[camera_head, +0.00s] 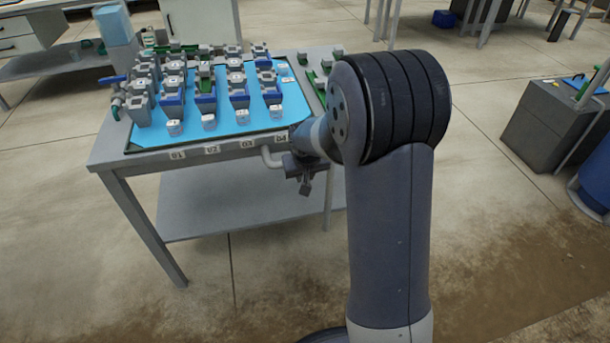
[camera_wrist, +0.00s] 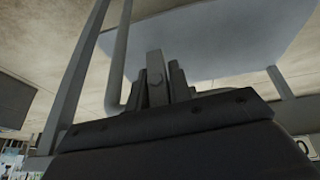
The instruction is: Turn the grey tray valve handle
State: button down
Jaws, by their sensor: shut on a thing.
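My gripper (camera_head: 305,168) is at the front edge of the table, near its right corner and below the label 04. My wrist and arm hide part of the valve in the head view.
The table (camera_head: 110,150) carries a blue tray mat (camera_head: 150,137) with several grey and blue fittings. A lower shelf (camera_head: 215,215) lies under the tabletop. A grey cabinet (camera_head: 545,125) and a blue drum (camera_head: 595,180) stand at the right. The floor in front is clear.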

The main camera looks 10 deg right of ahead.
jog(key=h+b, duration=0.2)
jog(key=n+h+b, duration=0.1)
jog(key=h+b, duration=0.1)
jog(key=b, duration=0.1)
jog(key=shift+f+b, duration=0.35)
jog(key=h+b, duration=0.3)
jog(key=b, duration=0.1)
jog(key=shift+r+n+h, duration=0.1)
jog(key=shift+n+h, duration=0.2)
jog(key=h+b, duration=0.2)
jog(key=n+t+h+b, duration=0.1)
jog(key=h+b, duration=0.1)
jog(key=shift+d+r+h, duration=0.15)
jog(key=shift+r+h, duration=0.05)
jog(key=shift+h, duration=0.2)
jog(key=shift+r+n+t+h+b, duration=0.2)
jog(key=shift+n+t+h+b, duration=0.5)
jog(key=shift+h, duration=0.6)
jog(key=shift+d+h, duration=0.1)
jog(key=shift+h, duration=0.2)
jog(key=c, duration=1.4)
grip_release()
jog(key=shift+o, duration=0.2)
jog(key=shift+r, duration=0.1)
